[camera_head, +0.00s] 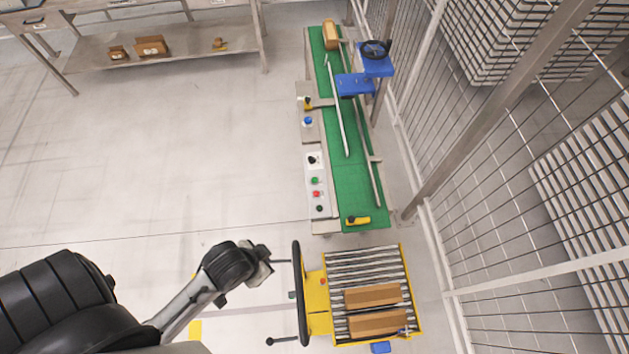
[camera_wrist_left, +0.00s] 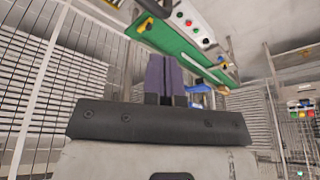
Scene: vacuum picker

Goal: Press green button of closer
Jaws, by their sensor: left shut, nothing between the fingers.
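The closer (camera_head: 330,120) is a long green conveyor bed with blue parts at its far end. On its left side is a pale control panel (camera_head: 312,170) with a black knob, a green button (camera_head: 314,181), a red button (camera_head: 316,193) and a dark button. The wrist view shows the panel near its top edge, with the green button (camera_wrist_left: 180,14) beside the red button (camera_wrist_left: 188,22). My left gripper (camera_head: 286,261) is shut and empty, in front of and left of the panel, apart from it. Its closed fingers (camera_wrist_left: 163,76) point up in the wrist view. My right gripper is out of view.
A yellow roller cart (camera_head: 317,297) with a black handle (camera_head: 298,290) and two brown cartons (camera_head: 373,295) stands just right of my left gripper. A wire fence (camera_head: 480,150) runs along the right. The floor left of the closer is clear.

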